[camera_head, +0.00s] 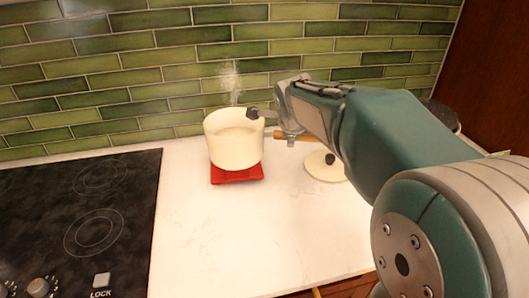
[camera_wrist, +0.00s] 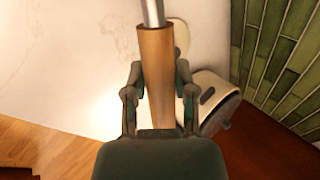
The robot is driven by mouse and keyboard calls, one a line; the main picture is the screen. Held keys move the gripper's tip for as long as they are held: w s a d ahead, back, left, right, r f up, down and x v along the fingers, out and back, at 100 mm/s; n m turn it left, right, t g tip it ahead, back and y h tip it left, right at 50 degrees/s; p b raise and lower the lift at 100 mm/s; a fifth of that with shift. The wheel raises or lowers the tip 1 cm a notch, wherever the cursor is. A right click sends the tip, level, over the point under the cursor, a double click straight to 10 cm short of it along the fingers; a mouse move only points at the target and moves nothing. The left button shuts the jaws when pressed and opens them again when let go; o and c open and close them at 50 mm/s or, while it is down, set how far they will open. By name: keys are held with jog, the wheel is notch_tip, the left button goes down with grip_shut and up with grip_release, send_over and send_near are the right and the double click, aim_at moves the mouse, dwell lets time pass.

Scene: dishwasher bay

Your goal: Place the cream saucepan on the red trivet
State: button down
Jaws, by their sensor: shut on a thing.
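The cream saucepan (camera_head: 235,150) is upright over the red trivet (camera_head: 237,179) on the white counter. Its base hides the back of the trivet; I cannot tell whether it touches or hovers just above. My gripper (camera_head: 291,137) is to the right of the pot, shut on its wooden handle (camera_head: 309,139). In the wrist view, my gripper (camera_wrist: 158,75) has a finger on each side of the wooden handle (camera_wrist: 157,50), with a metal rod (camera_wrist: 153,12) beyond it. The pot's body is out of the wrist view.
A cream lid (camera_head: 318,168) with a dark knob lies right of the trivet. A black cooktop (camera_head: 130,215) is at the left. Green tiles (camera_head: 130,50) rise behind. A pale appliance (camera_wrist: 213,92) stands by the wall. The front counter is clear.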

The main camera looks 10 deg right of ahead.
jog(key=w+f, duration=1.1)
jog(key=shift+d+f, duration=0.2)
jog(key=shift+c, duration=2.1)
grip_release()
jog(key=shift+f, duration=0.1)
jog(key=v, duration=1.2)
jog(key=s+a+f+n+y, duration=0.1)
jog(key=s+n, duration=1)
jog(key=s, duration=0.5)
jog(key=s+a+n+g+y, duration=0.1)
jog(key=s+a+n, duration=0.1)
jog(key=s+n, duration=0.9)
jog(key=s, duration=0.5)
jog(key=shift+s+a+f+n, duration=0.3)
jog(key=shift+f, duration=0.1)
